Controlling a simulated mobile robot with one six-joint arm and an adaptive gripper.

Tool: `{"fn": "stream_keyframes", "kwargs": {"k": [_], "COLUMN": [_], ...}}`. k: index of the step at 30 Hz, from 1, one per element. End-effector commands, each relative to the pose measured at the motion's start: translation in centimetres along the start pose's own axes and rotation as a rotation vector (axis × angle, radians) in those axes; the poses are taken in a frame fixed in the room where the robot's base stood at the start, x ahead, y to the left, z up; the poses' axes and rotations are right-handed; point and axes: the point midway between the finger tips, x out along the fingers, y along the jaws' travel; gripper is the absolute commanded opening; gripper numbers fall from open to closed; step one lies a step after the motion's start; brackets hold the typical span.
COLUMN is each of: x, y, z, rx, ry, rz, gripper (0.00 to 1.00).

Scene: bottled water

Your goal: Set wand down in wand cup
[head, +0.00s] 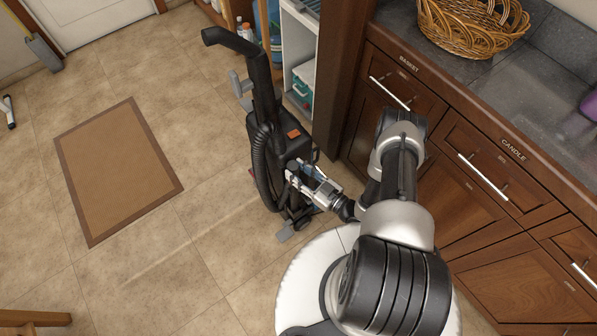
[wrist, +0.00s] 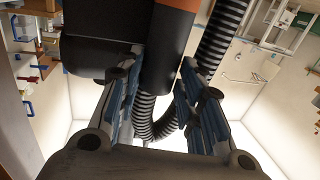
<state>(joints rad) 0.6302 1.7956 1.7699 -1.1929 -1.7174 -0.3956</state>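A black upright vacuum cleaner (head: 292,150) stands on the tiled floor in the head view. Its wand (head: 262,80) rises from the body to a curved handle at the top left, and a ribbed hose (head: 262,175) hangs down its left side. My gripper (head: 293,176) is low, at the front right of the vacuum. In the wrist view its blue-padded fingers (wrist: 160,75) are spread apart. A black tube with an orange band (wrist: 176,5) shows between or just beyond them; contact is unclear. The hose (wrist: 220,35) passes behind. I cannot make out the wand cup.
Wooden cabinets (head: 470,210) with a dark countertop (head: 490,85) run along the right, and a wicker basket (head: 470,25) sits on top. A shelf unit (head: 300,50) stands behind the vacuum. A brown mat (head: 118,170) lies at left, with clear floor around it.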

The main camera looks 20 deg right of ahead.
Motion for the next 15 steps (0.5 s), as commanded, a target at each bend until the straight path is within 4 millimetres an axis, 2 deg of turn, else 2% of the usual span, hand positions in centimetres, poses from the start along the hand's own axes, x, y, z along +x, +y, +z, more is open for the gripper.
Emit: {"fn": "stream_keyframes", "kwargs": {"k": [8,15], "x": [-0.01,-0.02], "y": [-0.02,-0.04], "z": [0.03,0.09], "rx": [0.001,0.001], "ry": [-0.001,-0.003], "rz": [0.000,0.000], "gripper": [0.55,0.55]}}
